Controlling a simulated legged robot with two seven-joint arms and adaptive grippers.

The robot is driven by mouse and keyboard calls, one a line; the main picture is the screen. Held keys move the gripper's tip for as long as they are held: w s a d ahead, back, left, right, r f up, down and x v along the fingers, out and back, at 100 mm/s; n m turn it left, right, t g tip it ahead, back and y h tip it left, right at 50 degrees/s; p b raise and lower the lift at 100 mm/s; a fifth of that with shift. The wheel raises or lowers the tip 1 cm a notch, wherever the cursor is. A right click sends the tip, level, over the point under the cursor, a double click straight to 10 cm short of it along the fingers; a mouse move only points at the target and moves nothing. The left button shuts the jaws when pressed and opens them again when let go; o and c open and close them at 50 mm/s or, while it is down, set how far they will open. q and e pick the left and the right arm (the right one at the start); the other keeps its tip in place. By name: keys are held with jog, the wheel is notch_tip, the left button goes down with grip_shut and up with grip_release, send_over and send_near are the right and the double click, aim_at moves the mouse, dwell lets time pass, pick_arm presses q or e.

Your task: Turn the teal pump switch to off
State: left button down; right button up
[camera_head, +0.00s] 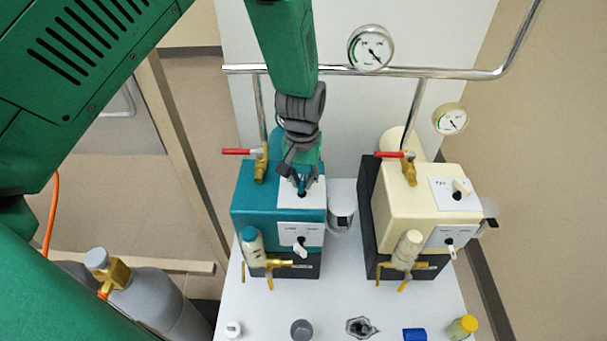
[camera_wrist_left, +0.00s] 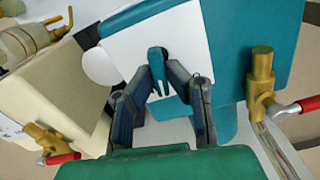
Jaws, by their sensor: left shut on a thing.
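The teal pump (camera_head: 255,205) stands on the left of the white bench. A white plate (camera_head: 312,205) lies on its sloping top. The teal switch on this plate shows in the left wrist view (camera_wrist_left: 157,58) as a small teal lever. My left gripper (camera_head: 302,182) comes down from above onto the plate. In the left wrist view its two dark fingers (camera_wrist_left: 160,76) are on either side of the lever, shut on it. In the head view the fingers mostly hide the switch, and I cannot read its marks. My right gripper is not in view.
A cream pump (camera_head: 420,205) with its own plate stands to the right. Red-handled brass valves (camera_head: 260,163) rise behind both pumps. A chrome rail (camera_head: 430,72) with gauges (camera_head: 371,48) runs behind. A clear jar (camera_head: 341,212) stands between the pumps. Small items line the front edge.

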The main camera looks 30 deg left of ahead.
aim_at(303, 180)
pick_arm(q)
jog(key=shift+n+p, duration=0.35)
jog(key=shift+n, duration=0.45)
jog(key=shift+w, duration=0.1)
jog(key=c, duration=1.6)
grip_release()
notch_tip(303, 180, up, 12)
